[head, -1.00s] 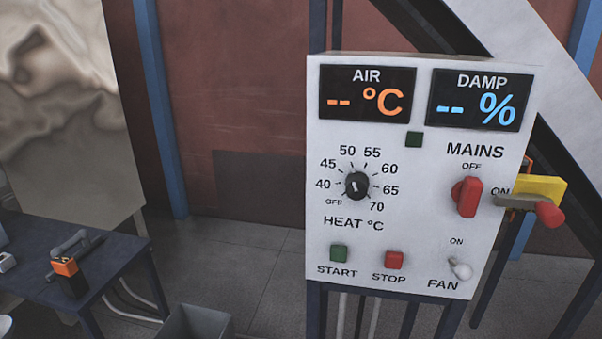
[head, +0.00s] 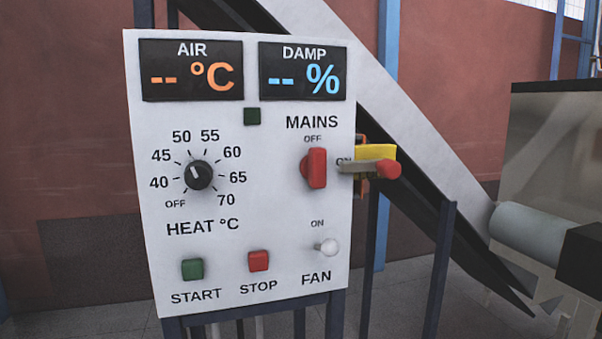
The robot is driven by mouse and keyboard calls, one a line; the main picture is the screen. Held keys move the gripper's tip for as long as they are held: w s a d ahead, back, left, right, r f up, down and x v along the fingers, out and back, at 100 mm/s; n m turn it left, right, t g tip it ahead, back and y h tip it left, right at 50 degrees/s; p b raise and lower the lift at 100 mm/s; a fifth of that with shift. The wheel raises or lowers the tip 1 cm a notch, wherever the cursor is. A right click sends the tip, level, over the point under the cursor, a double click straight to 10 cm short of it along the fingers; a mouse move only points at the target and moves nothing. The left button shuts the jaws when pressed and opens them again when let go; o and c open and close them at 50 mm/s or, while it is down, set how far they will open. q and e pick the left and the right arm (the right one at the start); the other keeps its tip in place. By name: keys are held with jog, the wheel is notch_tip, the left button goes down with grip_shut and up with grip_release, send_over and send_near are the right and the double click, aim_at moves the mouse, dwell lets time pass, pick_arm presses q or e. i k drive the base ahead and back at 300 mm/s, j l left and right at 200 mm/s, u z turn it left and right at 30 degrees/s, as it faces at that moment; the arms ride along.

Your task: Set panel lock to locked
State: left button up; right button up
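A white control panel (head: 270,200) stands upright on blue legs, left of the middle of the head view. It carries a red mains switch (head: 315,168) with its grip upright, a black heat dial (head: 198,175) and a fan toggle (head: 328,246). Nothing on the panel is labelled as a lock. At its right edge a grey lever with a red knob (head: 388,169) lies roughly level in front of a yellow plate (head: 376,151). I cannot tell whether this is the panel lock. Neither of my grippers is in view.
A green start button (head: 193,269) and a red stop button (head: 258,261) sit low on the panel. A sloping grey beam (head: 400,115) runs behind it. A machine with a grey cylinder (head: 525,232) stands at the right. Floor shows between them.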

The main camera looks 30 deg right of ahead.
aim_at(388, 168)
jog(key=z, duration=1.4)
